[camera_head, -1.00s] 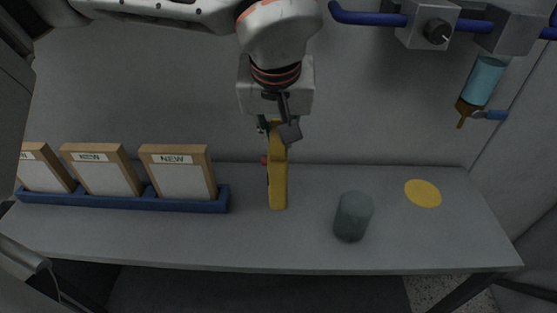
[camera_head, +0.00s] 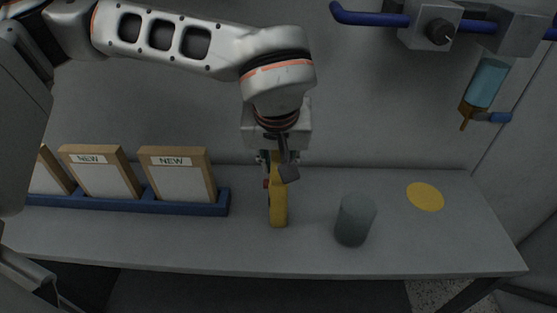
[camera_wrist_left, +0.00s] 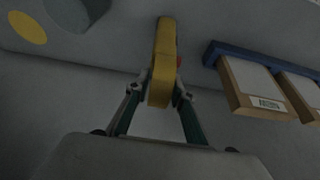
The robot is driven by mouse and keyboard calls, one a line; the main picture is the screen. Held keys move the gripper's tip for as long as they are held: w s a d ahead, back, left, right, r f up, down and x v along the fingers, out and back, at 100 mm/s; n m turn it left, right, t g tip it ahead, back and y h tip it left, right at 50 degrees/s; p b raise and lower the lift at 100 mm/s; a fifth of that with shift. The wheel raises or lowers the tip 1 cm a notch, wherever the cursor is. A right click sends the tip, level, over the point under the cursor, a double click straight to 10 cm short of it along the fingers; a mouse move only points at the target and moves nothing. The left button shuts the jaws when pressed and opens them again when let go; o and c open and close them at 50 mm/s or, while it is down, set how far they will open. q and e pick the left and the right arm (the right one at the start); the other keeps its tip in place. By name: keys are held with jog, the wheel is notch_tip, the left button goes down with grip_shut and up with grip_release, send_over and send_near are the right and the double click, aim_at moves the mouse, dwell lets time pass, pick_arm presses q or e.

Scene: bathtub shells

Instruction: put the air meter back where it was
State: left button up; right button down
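The yellow air meter (camera_head: 279,207) is long and narrow and hangs roughly upright over the grey table, left of the grey cylinder. It also shows in the left wrist view (camera_wrist_left: 163,62). My left gripper (camera_head: 277,170) is shut on its upper part, with one finger on each side in the left wrist view (camera_wrist_left: 161,92). I cannot tell whether its lower end touches the table. A flat yellow round mark (camera_head: 425,196) lies on the table's right side with nothing on it. My right gripper is not in view.
A grey cylinder (camera_head: 355,219) stands between the meter and the yellow mark. A blue rack (camera_head: 190,208) with wood-framed "NEW" panels (camera_head: 178,176) is at the left. A blue pipe with a knob box (camera_head: 431,25) and a blue-liquid bottle (camera_head: 487,82) are on the wall.

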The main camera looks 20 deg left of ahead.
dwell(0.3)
pick_arm(q)
jog(key=p+v, duration=0.1)
jog(key=v, duration=1.1)
jog(key=shift+s+r, duration=0.1)
jog(key=shift+r, duration=0.05)
